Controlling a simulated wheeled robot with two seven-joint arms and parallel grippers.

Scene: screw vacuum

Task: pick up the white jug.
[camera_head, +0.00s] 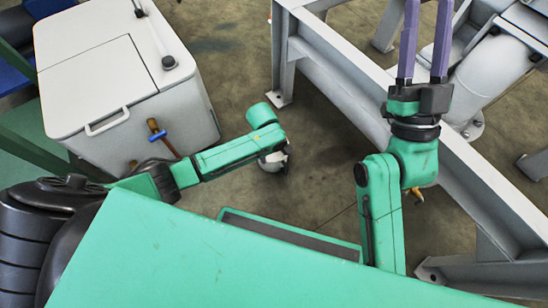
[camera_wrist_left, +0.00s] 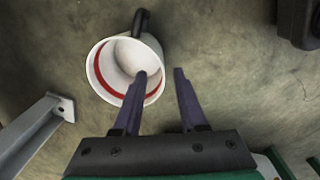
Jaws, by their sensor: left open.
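The white jug (camera_wrist_left: 118,62) lies on the floor in the left wrist view, its open mouth with a red band facing the camera and a dark handle at the top. My left gripper (camera_wrist_left: 160,73) is open. Its left finger overlaps the jug's right side in the picture; the right finger is clear to the right. Nothing is held, and I cannot tell whether the finger touches the jug. In the head view my left arm hides its gripper; a small white shape (camera_head: 273,160) shows below its elbow, perhaps the jug. My right gripper (camera_head: 425,30) is open and empty at upper right.
A white cooler-like box (camera_head: 95,75) stands at left. A grey metal frame (camera_head: 345,75) runs down the right side under my right gripper, with grey pipes (camera_head: 490,75) beyond. A frame foot (camera_wrist_left: 62,107) is left of the jug. Floor between box and frame is mostly open.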

